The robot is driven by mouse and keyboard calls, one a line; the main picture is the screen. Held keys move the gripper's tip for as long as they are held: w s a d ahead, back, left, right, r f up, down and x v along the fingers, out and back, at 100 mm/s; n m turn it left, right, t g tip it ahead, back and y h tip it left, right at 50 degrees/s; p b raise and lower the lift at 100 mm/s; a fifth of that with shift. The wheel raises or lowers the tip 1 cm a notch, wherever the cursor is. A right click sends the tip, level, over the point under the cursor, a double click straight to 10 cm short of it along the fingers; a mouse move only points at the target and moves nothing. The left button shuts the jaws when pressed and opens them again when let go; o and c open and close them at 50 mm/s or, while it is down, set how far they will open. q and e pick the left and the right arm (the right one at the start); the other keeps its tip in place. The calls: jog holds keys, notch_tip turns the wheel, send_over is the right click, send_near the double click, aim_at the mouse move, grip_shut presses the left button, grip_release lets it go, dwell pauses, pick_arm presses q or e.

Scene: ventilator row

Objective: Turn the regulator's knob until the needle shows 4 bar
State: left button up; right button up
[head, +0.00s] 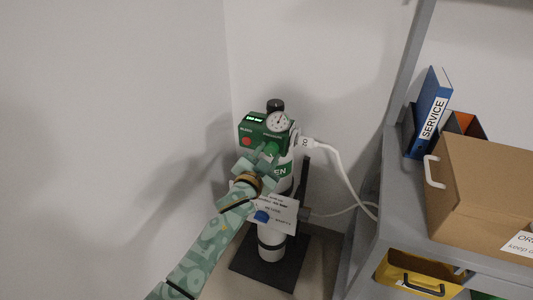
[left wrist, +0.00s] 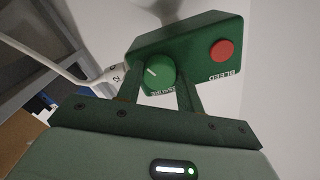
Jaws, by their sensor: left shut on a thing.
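The green regulator (head: 255,128) sits at the top of a white and green cylinder (head: 277,182). Its round white gauge (head: 278,122) faces up toward me; the needle is too small to read. The green knob (left wrist: 157,72) with a white pointer line shows in the left wrist view, and the line points up and left there. My left gripper (head: 269,151) reaches up from below to the regulator's front. In the left wrist view my left gripper (left wrist: 158,76) has one finger on each side of the knob and is shut on it. My right gripper is not in view.
A red BLEED button (left wrist: 222,51) is beside the knob; it also shows in the head view (head: 247,141). A white hose (head: 340,165) runs right from the regulator. A grey shelf (head: 395,215) with a cardboard box (head: 480,190) stands at right. Bare wall is at left.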

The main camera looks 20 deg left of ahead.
pick_arm(q)
jog(key=shift+m, duration=1)
jog(key=m, duration=0.2)
jog(key=shift+m+p, duration=0.3)
jog(key=shift+p, duration=0.1)
jog(key=shift+m, duration=1.5)
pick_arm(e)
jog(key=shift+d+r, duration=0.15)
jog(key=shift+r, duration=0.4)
pick_arm(q)
jog(key=shift+f, duration=0.1)
jog(key=o, duration=1)
jog(key=shift+s, duration=0.15)
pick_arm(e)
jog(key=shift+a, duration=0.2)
